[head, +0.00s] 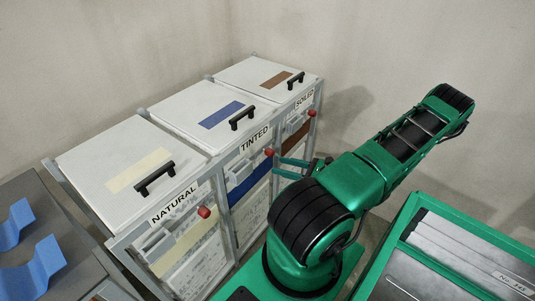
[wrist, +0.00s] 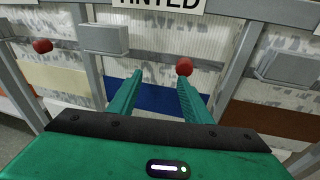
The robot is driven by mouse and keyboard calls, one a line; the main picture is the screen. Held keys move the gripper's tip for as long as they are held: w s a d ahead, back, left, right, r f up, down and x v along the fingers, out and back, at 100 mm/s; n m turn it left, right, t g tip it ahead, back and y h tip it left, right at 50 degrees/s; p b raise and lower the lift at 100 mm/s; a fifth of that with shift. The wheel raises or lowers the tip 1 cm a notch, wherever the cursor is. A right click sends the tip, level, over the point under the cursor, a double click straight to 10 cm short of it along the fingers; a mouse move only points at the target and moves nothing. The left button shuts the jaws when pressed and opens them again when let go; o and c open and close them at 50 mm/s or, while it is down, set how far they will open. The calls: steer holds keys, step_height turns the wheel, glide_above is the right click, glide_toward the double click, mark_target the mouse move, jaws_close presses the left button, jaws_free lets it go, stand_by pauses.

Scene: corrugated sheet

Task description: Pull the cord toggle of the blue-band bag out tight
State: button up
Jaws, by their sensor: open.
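The cord toggle of the blue-band bag is a red ball (head: 269,152) on the front of the middle, TINTED bay. In the wrist view the toggle (wrist: 184,67) shows just above the tip of my right finger, not between the fingers. The blue-band bag (head: 250,189) hangs in that bay; its blue band (wrist: 150,99) shows between and beyond my fingers. My gripper (head: 277,165) is open and empty in front of this bay; it fills the lower wrist view (wrist: 160,77). I cannot tell whether a finger touches the toggle. The cord itself is not clearly visible.
The NATURAL bay has its own red toggle (head: 204,211), and the SOILED bay another (head: 312,113). A grey box (wrist: 103,39) sits left of the blue-band toggle. Grey posts flank the bay. A green-framed bin (head: 470,260) stands at right, a table with blue pieces (head: 35,265) at left.

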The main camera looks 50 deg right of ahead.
mark_target(273, 154)
steer(key=w+m+h, duration=0.1)
steer(key=w, duration=0.2)
steer(key=w+d+m+t+h, duration=0.1)
steer(key=w, duration=0.2)
steer(key=w+d+m+t+h, duration=0.1)
steer(key=w, duration=0.2)
steer(key=shift+w+d+f+m, duration=0.2)
steer(key=shift+w+m, duration=0.1)
steer(key=shift+m, duration=0.1)
